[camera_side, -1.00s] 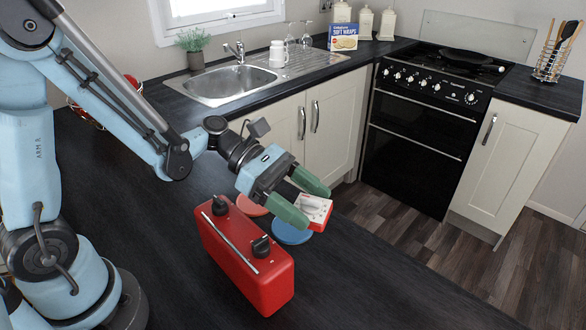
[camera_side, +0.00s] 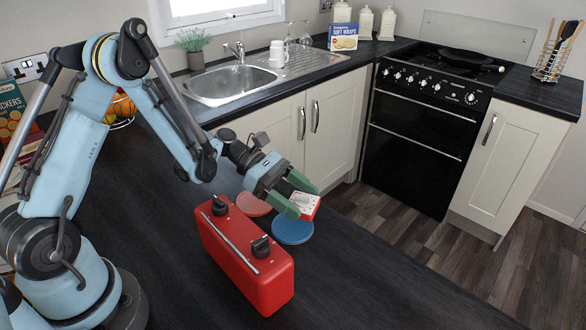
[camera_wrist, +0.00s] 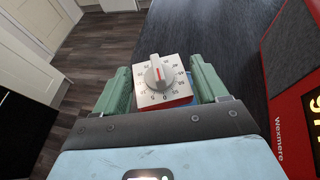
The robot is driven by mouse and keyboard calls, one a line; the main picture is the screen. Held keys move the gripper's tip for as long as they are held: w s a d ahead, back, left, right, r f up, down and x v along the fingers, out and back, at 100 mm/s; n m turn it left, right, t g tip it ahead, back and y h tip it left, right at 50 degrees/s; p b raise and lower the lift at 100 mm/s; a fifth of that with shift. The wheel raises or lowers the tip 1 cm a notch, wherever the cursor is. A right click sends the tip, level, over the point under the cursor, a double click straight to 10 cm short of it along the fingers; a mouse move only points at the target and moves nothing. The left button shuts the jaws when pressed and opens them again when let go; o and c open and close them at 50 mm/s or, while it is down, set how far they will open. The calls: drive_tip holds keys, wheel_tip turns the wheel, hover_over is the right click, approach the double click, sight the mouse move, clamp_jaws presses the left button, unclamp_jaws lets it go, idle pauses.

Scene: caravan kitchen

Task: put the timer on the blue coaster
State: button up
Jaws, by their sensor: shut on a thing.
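The timer (camera_side: 306,204) is a small white and red block with a grey dial. My gripper (camera_side: 303,199) is shut on it, with a green finger on either side. In the wrist view the timer (camera_wrist: 161,79) sits dial up between the fingers (camera_wrist: 160,88). The blue coaster (camera_side: 293,233) lies flat on the dark worktop. In the side view the timer is at the coaster's upper right edge and appears above worktop height; the exact gap cannot be told. A sliver of blue shows beside the timer in the wrist view.
A red appliance (camera_side: 245,255) with black knobs stands close to the left of the blue coaster; its side (camera_wrist: 295,100) fills the wrist view's right. A coral coaster (camera_side: 254,205) lies behind it. The worktop (camera_side: 370,290) in front is clear. Its edge drops to the floor on the right.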

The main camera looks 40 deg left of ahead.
drive_tip(key=shift+f, duration=0.95)
drive_tip(key=shift+f, duration=0.1)
drive_tip(key=o, duration=1.4)
drive_tip(key=shift+c, duration=0.2)
